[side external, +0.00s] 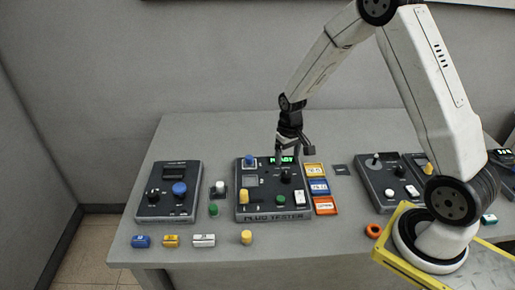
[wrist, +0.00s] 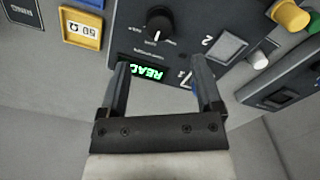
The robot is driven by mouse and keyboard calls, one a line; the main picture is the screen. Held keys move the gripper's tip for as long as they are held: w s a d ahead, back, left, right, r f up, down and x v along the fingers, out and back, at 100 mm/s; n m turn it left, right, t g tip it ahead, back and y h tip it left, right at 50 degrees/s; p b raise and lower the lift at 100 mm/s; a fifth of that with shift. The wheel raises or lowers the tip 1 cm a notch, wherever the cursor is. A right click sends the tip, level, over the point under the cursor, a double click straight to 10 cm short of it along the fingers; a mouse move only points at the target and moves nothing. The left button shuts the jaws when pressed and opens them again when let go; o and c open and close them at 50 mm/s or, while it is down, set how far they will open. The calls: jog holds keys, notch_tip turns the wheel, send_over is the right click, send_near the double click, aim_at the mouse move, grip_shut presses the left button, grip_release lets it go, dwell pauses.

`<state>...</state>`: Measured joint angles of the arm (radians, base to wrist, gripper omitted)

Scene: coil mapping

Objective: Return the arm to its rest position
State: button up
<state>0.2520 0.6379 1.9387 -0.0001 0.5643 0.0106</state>
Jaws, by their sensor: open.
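My gripper (side external: 294,152) is open and empty, pointing down above the back edge of the dark box labelled PLUG TESTER (side external: 272,217). In the wrist view its two fingers (wrist: 158,66) stand apart on either side of the tester's green lit display (wrist: 148,77), with nothing between them. The display reads READY in the side view (side external: 280,160); in the wrist view a finger partly hides it. My arm reaches up from its base on the right and bends down to the tester. I cannot tell the exact gap between fingertips and panel.
Yellow, blue and orange label trays (side external: 321,187) sit right of the tester. Another dark box (side external: 168,191) stands left, and more devices (side external: 388,180) stand right. Small coloured plugs (side external: 204,240) lie along the table's front. The grey wall rises behind; the air above the table's left is clear.

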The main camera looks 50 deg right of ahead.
jog(key=shift+a+r, duration=0.1)
jog(key=shift+r, duration=0.15)
jog(key=shift+s+a+r, duration=0.3)
jog(key=shift+a+r, duration=0.1)
jog(key=s+a+r+n+t, duration=0.2)
jog(key=s+a+r, duration=0.5)
jog(key=s, duration=0.5)
jog(key=shift+a+r+n+t, duration=0.25)
jog(key=shift+a+n, duration=0.25)
jog(key=shift+a, duration=0.75)
